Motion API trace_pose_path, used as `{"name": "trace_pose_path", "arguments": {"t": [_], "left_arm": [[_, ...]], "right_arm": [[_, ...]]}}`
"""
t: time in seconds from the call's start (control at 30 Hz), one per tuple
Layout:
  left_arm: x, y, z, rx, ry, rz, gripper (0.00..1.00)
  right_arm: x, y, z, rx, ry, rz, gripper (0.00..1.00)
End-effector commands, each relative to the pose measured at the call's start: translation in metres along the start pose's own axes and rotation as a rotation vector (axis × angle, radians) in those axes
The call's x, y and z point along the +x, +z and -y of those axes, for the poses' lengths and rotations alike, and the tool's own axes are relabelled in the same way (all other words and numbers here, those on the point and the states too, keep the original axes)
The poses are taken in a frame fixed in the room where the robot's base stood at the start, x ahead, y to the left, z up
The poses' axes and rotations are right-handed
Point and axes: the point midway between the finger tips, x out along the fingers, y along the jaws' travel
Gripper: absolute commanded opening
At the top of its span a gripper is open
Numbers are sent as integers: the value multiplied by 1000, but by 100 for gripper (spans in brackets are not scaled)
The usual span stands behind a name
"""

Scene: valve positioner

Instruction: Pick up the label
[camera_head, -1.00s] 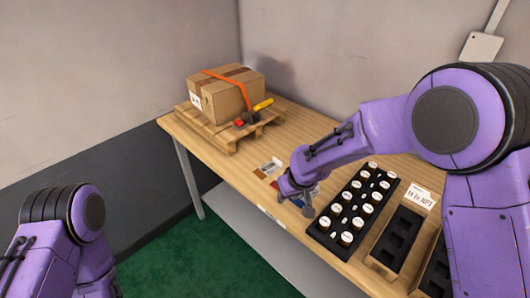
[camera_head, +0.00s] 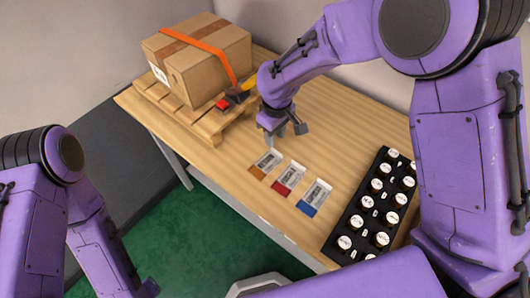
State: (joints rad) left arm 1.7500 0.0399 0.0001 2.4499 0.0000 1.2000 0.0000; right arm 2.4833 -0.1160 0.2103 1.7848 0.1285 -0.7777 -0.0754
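Three flat labels lie in a row on the wooden table: one with an orange end (camera_head: 265,164), one with a red end (camera_head: 288,180) and one with a blue end (camera_head: 314,197). My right gripper (camera_head: 284,136) points down just behind the orange-ended label, close to its upper edge. Its two fingers look spread apart, with nothing seen between them. I cannot tell its exact height above the table. My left arm (camera_head: 75,215) hangs at the left, away from the table, and its gripper is out of the picture.
A cardboard box (camera_head: 200,62) with an orange strap sits on a small wooden pallet (camera_head: 175,122) at the back left. A red, black and yellow tool (camera_head: 234,97) lies on the pallet. A black tray (camera_head: 346,222) of several white-topped bottles stands right of the labels.

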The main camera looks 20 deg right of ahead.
Motion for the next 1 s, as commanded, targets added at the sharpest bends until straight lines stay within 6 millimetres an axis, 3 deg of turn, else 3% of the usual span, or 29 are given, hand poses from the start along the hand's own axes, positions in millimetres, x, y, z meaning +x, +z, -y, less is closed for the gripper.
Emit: {"name": "trace_pose_path", "arguments": {"t": [0.2, 0.37, 0.57, 0.67, 1.0], "left_arm": [[-19, -7, 2, 1, -1, 2, 54], [-20, -8, 2, 0, 0, 0, 54], [-18, -8, 2, 0, 0, 0, 54], [-19, -8, 2, 0, 0, 0, 54], [-18, -8, 2, 0, 0, 0, 54]], "right_arm": [[39, -12, -6, 1, -12, 18, 33], [63, -16, -10, 4, -14, 19, 33], [65, -18, -10, 3, -14, 18, 33], [65, -18, -11, 4, -14, 19, 0], [65, -17, -11, 4, -14, 19, 0]]}}
